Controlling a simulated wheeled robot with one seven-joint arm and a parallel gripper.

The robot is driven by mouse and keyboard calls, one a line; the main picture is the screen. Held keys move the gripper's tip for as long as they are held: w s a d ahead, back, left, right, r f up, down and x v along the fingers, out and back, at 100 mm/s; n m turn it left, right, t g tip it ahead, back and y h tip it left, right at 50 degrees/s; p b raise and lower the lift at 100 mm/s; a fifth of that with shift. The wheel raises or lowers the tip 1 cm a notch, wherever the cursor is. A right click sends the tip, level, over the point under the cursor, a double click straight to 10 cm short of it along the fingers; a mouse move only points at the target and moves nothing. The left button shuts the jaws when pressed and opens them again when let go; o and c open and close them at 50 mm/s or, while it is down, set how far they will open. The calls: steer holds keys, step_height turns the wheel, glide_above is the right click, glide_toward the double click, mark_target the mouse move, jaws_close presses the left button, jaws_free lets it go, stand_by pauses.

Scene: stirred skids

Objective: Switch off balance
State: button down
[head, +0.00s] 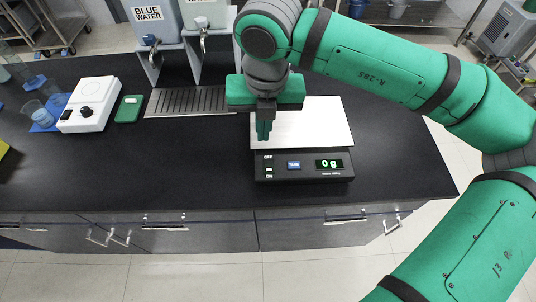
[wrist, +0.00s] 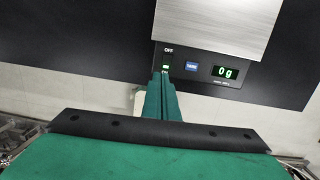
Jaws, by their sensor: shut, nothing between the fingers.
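The balance (head: 315,120) stands on the black bench with a bare silver pan. Its front panel has a blue button (head: 294,165), a display (head: 329,163) reading 0 g in green, and a power switch (head: 268,170) at the left between the OFF and ON labels, lit green on the ON side. My gripper (head: 263,132) is shut and empty, pointing down over the left part of the balance. In the wrist view the closed fingertips (wrist: 163,78) overlap the bottom of the lit switch (wrist: 166,67); I cannot tell whether they touch it.
To the left are a white device with a knob (head: 88,105), a green scale-like item (head: 128,109) and a beaker (head: 38,113). Water dispensers (head: 154,20) stand over a drip tray (head: 187,101) behind. The bench in front of them is clear.

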mark_target(268, 161)
steer(key=shift+w+d+r, duration=0.1)
steer(key=shift+w+d, duration=0.05)
steer(key=shift+d, duration=0.45)
steer(key=f, duration=0.4)
steer(key=w+f, duration=0.1)
steer(key=f, duration=0.9)
steer(key=shift+w, duration=0.35)
